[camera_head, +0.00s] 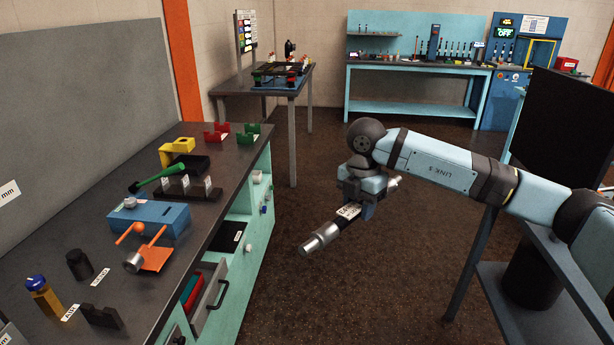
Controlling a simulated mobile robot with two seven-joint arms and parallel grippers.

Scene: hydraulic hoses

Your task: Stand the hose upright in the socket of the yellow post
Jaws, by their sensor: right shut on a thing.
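My right gripper (360,196) is shut on a hose (324,237), above the open floor to the right of the long bench. The hose is dark with a white label and a silver end fitting. It lies tilted, its near silver end pointing down and left, and its far end shows past the gripper. The yellow post (178,147) stands on the dark benchtop at the left, with a dark round opening in its top. The hose is well apart from the post. My left gripper is not in view.
The bench (225,185) also bears a green-handled tool (157,178), a blue box (148,216), an orange holder (150,257), red and green holders, and an amber bottle (43,297). A drawer (212,300) stands open on its front. Floor (280,290) between bench and arm is clear.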

